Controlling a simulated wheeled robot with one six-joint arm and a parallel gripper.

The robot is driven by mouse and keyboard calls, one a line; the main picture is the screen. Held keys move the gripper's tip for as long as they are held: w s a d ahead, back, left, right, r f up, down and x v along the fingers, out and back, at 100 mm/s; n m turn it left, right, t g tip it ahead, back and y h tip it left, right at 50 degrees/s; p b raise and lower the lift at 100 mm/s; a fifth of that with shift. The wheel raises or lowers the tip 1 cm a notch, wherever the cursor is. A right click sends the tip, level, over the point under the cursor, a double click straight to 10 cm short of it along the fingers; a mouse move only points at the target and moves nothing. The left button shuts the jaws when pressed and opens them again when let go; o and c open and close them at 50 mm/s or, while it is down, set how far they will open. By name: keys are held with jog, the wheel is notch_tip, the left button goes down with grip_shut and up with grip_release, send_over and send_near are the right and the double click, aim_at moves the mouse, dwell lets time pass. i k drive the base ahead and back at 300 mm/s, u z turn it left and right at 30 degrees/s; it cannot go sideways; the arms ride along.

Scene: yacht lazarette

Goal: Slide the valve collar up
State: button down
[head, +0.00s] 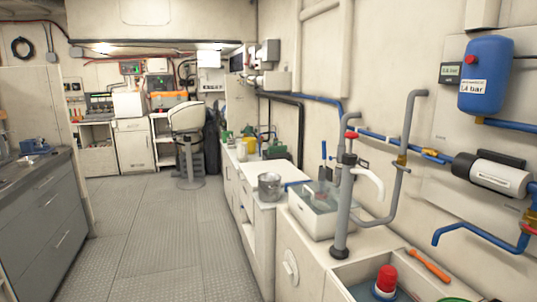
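A grey upright pipe (343,205) stands on the white counter at right, with a black foot (339,252). A black collar-like ring (348,159) sits around its upper part, beside a white curved spout (370,179). I cannot tell for sure whether this ring is the valve collar. A small red valve handle (352,135) is just above it. A brass fitting (401,160) sits on a second grey pipe (408,125) to the right. My gripper is not in view.
A red-capped container (386,282) and an orange tool (428,265) are at front right. The grey floor (150,230) is clear at centre left.

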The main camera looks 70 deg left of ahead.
aim_at(341, 150)
jog(key=u, duration=2.3)
jog(key=i, duration=0.7)
jog(key=u, duration=0.65)
jog(key=i, duration=1.85)
jog(key=z, duration=1.1)
jog(key=i, duration=0.3)
jog(key=z, duration=0.25)
